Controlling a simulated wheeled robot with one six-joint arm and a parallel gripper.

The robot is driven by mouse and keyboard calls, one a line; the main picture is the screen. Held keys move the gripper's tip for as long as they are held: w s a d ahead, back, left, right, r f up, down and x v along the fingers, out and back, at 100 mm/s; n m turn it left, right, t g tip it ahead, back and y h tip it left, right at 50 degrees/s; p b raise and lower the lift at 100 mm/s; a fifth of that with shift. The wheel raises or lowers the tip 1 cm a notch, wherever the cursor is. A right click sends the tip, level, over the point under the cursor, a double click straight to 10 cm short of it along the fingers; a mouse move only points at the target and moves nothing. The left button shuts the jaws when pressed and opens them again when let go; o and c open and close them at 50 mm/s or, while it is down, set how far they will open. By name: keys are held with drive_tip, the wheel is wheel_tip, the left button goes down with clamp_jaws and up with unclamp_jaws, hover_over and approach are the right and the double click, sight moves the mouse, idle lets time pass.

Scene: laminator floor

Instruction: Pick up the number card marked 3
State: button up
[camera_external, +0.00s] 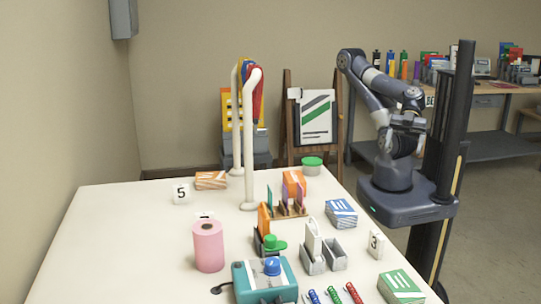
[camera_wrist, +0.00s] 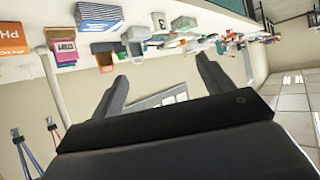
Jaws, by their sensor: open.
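The white number card marked 3 (camera_external: 376,243) stands upright near the right edge of the white table, behind the green-and-white card stack. It also shows small and tipped over near the top of the wrist view (camera_wrist: 159,21). My gripper (camera_external: 408,124) is raised above and behind the table's right side, well apart from the card. In the wrist view my gripper (camera_wrist: 161,68) has its two dark fingers spread, with nothing between them.
A card marked 5 (camera_external: 181,193) stands at the back left. A grey two-part holder (camera_external: 323,258) is left of card 3, and a blue-and-white stack (camera_external: 341,213) is behind it. A green-and-white stack (camera_external: 401,287) lies in front. A pink roll (camera_external: 208,247) stands further left.

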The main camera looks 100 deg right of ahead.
drive_tip(key=c, duration=0.8)
drive_tip(key=shift+o, duration=0.2)
